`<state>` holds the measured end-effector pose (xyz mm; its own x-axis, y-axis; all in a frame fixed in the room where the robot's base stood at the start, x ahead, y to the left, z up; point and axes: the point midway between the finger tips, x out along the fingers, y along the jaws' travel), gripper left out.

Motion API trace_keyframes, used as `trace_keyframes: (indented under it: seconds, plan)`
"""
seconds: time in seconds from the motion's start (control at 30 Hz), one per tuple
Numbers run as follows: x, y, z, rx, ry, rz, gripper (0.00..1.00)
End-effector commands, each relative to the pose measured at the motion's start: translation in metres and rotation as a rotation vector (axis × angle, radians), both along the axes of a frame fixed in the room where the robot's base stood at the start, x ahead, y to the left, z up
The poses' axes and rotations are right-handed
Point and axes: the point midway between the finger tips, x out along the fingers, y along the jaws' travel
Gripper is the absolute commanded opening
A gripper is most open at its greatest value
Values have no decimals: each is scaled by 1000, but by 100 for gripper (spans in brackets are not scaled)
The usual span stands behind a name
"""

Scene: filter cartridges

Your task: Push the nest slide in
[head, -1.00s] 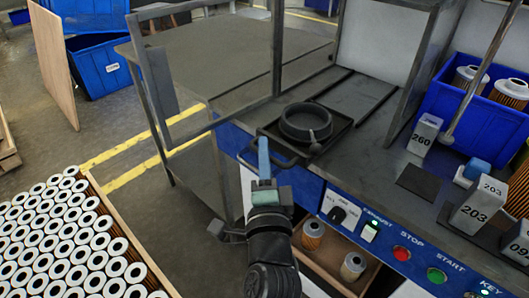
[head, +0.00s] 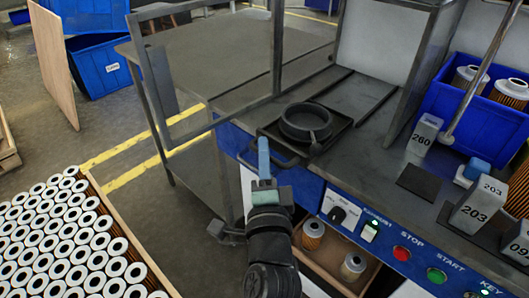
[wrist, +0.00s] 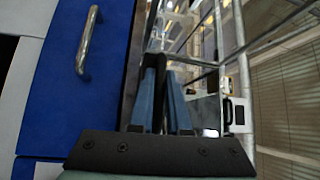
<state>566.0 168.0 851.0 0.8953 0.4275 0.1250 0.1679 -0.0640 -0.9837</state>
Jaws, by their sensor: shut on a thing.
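The nest slide (head: 340,131) is a dark square plate at the front edge of the bench in the head view, with a dark round ring nest (head: 306,125) on it. A dark bar handle (head: 285,161) sticks out from its front over the blue panel. My gripper (head: 263,145) is at this handle, with its blue fingers pointing away from me. In the wrist view my gripper (wrist: 163,85) is shut on a dark bar (wrist: 157,75) between its blue fingers. Part of the handle is hidden by the fingers.
A grey frame guard (head: 277,60) stands behind and left of the slide. Weights marked 260 (head: 424,136) and 203 (head: 478,207) and a blue bin (head: 480,125) of filters are right. Buttons (head: 402,253) line the front panel. A crate of filters (head: 120,245) is lower left.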

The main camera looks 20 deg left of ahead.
Motion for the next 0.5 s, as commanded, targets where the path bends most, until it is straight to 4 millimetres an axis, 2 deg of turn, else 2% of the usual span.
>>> trace_keyframes:
  seconds: [0.37, 0.5]
  plan:
    - [1, -1, -1, 0, 0, -2, 0]
    - [16, -6, -3, -2, -2, -4, 0]
